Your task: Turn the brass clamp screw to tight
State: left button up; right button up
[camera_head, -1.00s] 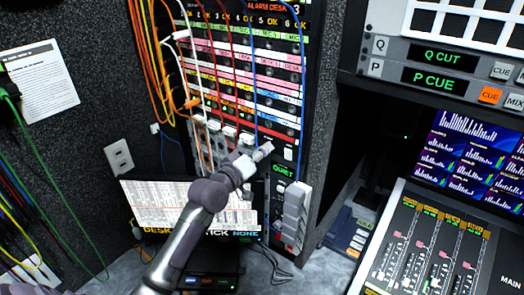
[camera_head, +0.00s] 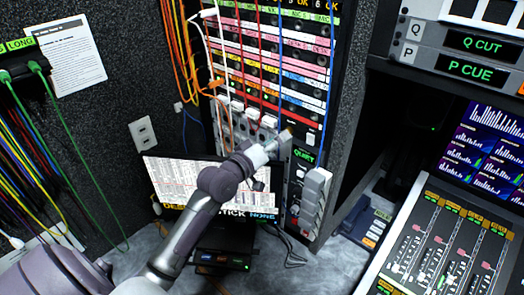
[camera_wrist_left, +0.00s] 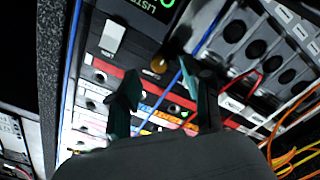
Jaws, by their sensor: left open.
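The brass clamp screw (camera_wrist_left: 158,65) shows in the left wrist view as a small round brass knob on the dark panel, beside a white rocker switch and a lit green display. My left gripper (camera_wrist_left: 160,76) is open, with one dark finger on each side of the screw in the picture; no contact is clear. In the head view my left gripper (camera_head: 283,138) is at the lower right of the patch rack, just above the QUIET display, and a small brass spot shows at its tip. My right gripper is not in view.
The patch rack (camera_head: 272,72) carries orange, white, red and blue cables; a blue cable (camera_wrist_left: 170,88) passes close to the fingers. A fader console (camera_head: 440,240) is at the right.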

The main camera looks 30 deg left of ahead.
pick_arm(q)
jog(key=s+a, duration=0.1)
jog(key=s, duration=0.7)
jog(key=shift+s, duration=0.2)
jog(key=shift+f, duration=0.1)
jog(key=s+d+f+m+g, duration=0.3)
jog(key=s+d+f+g, duration=0.15)
jog(key=f, duration=0.25)
jog(key=s+d+f+m+g, duration=0.3)
jog(key=s+d+f, duration=0.25)
jog(key=f, duration=0.25)
jog(key=s+d+f+m+g+y, duration=0.1)
jog(key=s+f+m+g, duration=0.15)
jog(key=s, duration=0.55)
jog(key=s+d+f+m+g+y, duration=0.1)
jog(key=s+f+g, duration=0.25)
jog(key=s, duration=0.35)
notch_tip(320, 180, down, 34)
jog(key=s+g+b, duration=0.2)
jog(key=s+b, duration=0.1)
jog(key=b, duration=0.3)
jog(key=s+a+f+g+b, duration=0.1)
jog(key=s+a+f+b, duration=0.2)
jog(key=s+f, duration=1.2)
notch_tip(320, 180, down, 3)
jog(key=shift+s+r+y+b, duration=0.1)
jog(key=shift+s+y+b, duration=0.05)
jog(key=shift+y+b, duration=0.2)
